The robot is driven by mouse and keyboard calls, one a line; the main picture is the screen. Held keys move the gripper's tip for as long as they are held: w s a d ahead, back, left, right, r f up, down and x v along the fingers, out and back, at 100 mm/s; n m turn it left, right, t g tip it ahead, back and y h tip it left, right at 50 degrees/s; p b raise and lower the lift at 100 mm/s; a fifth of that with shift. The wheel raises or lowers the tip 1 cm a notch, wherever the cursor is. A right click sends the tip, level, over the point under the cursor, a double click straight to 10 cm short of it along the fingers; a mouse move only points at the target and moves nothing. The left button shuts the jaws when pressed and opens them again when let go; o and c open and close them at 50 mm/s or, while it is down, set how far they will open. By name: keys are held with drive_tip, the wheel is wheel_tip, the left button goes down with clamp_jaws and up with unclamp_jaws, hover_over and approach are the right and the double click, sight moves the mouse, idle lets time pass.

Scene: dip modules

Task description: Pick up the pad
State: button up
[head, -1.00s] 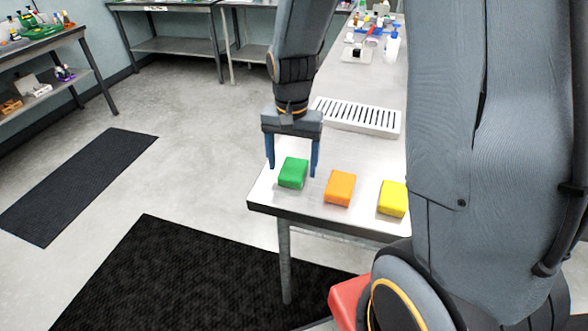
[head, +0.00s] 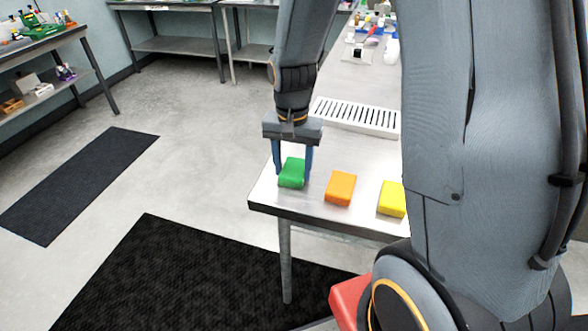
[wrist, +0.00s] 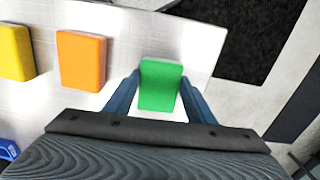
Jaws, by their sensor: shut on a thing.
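A green pad (head: 292,173) lies near the left corner of the metal table, between the blue fingers of my gripper (head: 292,172). In the wrist view the green pad (wrist: 160,85) sits between the two fingertips (wrist: 160,82), and my gripper is shut on it. An orange pad (head: 340,188) lies to its right, and a yellow pad (head: 391,199) lies further right. The wrist view shows the orange pad (wrist: 82,61) and the yellow pad (wrist: 15,52) left of the green one. My gripper is apart from both.
The table (head: 270,198) has its edge close to the green pad. A white slotted rack (head: 356,116) stands behind the pads. Bottles and small items crowd the table's far end. Black mats (head: 150,275) lie on the floor.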

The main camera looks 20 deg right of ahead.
sight(293, 171)
wheel_tip(293, 171, up, 10)
drive_tip(key=b, duration=0.2)
idle(0.3)
